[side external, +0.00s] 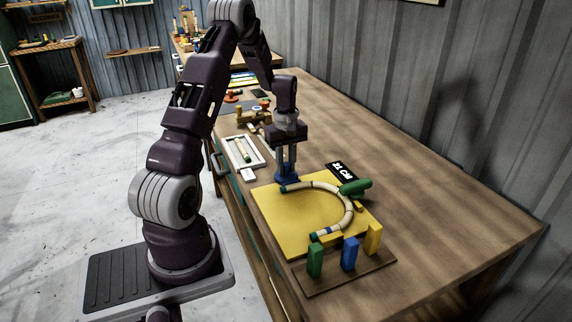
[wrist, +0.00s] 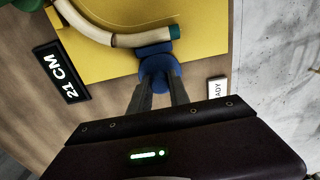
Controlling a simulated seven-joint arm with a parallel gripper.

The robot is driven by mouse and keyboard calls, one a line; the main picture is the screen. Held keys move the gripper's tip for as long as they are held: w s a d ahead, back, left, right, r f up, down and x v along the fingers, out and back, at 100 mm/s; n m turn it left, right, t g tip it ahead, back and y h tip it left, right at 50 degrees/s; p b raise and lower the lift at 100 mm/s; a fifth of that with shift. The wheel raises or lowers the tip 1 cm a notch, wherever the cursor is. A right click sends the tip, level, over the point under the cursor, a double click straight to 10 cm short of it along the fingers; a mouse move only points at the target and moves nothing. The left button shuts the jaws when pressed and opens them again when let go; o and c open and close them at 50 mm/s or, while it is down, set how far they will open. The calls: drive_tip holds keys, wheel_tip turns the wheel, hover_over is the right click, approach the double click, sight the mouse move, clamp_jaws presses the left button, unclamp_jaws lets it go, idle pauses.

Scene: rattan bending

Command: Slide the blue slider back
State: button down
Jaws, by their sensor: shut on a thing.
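The blue slider (side external: 287,174) stands at the far edge of the yellow board (side external: 275,219), against one end of the bent rattan. In the wrist view the blue slider (wrist: 157,74) sits between my fingertips, with its flat blue part touching the rattan. My gripper (side external: 287,168) points down and is shut on the slider; it also shows in the wrist view (wrist: 158,88). The pale rattan (side external: 347,212) curves in a U on the board and has dark bands. A dark green piece (side external: 355,187) lies by the outside of the curve.
A black "21 CM" sign (side external: 341,172) stands behind the board. Green (side external: 315,260), blue (side external: 350,254) and yellow (side external: 373,239) blocks stand on a wooden strip at the front. A white tray (side external: 262,161) lies left of my gripper. The table's right side is clear.

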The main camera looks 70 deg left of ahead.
drive_tip(key=shift+a, duration=0.1)
idle(0.3)
drive_tip(key=shift+a, duration=1.45)
drive_tip(key=c, duration=1.2)
unclamp_jaws()
drive_tip(key=shift+c, duration=0.2)
wheel_tip(320, 180, up, 7)
drive_tip(key=shift+r, duration=0.1)
